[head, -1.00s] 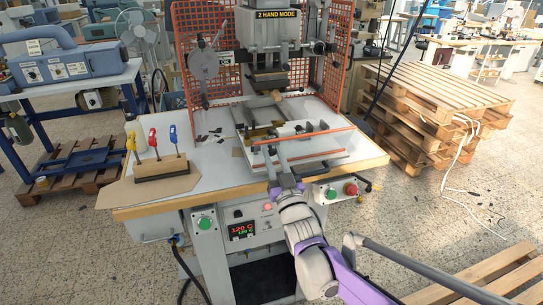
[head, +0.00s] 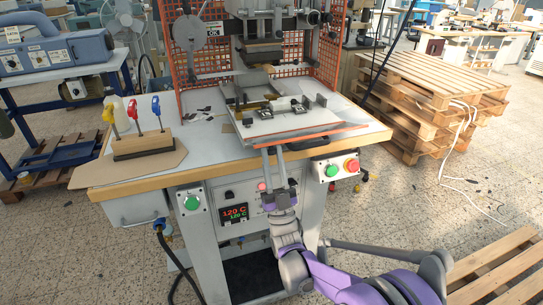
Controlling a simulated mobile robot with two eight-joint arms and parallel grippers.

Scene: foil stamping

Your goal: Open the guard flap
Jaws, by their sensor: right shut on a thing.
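The stamping press (head: 264,20) stands on a white-topped table. Its guard flap appears as a clear panel with an orange front edge (head: 315,135), lying low and nearly flat over the front of the work plate. My right gripper (head: 272,150) reaches up from below at the table's front edge. Its fingers are shut at the left part of the orange edge; the exact contact is too small to see. My left gripper is not in view.
A wooden block (head: 142,144) with several coloured-handled tools stands on the left of the table (head: 205,150). Green and red buttons (head: 352,165) sit below the front edge.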

